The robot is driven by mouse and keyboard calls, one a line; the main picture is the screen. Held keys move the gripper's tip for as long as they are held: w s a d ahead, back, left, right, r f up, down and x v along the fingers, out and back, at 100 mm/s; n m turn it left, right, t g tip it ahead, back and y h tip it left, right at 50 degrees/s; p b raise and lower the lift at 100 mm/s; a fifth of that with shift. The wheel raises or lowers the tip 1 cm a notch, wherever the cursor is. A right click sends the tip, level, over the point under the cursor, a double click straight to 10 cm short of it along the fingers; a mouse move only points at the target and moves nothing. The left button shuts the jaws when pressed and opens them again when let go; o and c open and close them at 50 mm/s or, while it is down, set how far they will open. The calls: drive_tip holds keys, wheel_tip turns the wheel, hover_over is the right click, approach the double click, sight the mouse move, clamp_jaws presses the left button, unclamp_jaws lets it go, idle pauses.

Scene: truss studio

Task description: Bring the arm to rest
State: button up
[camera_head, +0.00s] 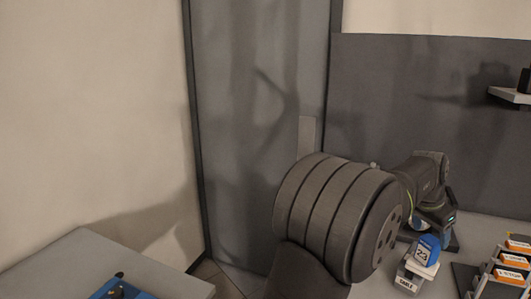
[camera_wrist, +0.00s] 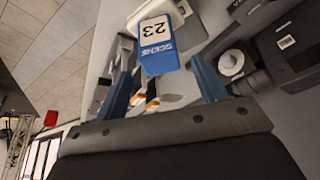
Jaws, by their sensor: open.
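My gripper (camera_wrist: 160,60) shows in the wrist view as two blue-grey fingers spread wide apart, with nothing held between them. A blue block with a white label reading 23 (camera_wrist: 156,46) appears between and beyond the fingertips, with a gap on each side. In the head view the same block (camera_head: 427,250) stands on a small white labelled stand (camera_head: 408,284) at the lower right. My arm's thick dark links fill the middle right of the head view. The fingers cannot be made out clearly there.
Orange-and-white labelled boxes (camera_head: 513,262) sit in a dark rack at the right edge. A shelf (camera_head: 510,95) hangs on the dark wall panel. A grey table (camera_head: 90,262) with a blue item (camera_head: 120,290) stands at lower left. A dark device with a round knob (camera_wrist: 232,63) is right of the fingers.

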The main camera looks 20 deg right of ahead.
sight(433, 238)
drive_tip(key=x, duration=0.7)
drive_tip(key=shift+a, duration=0.1)
wheel_tip(433, 238, up, 3)
drive_tip(key=shift+r, duration=0.7)
drive_tip(key=shift+o, duration=0.2)
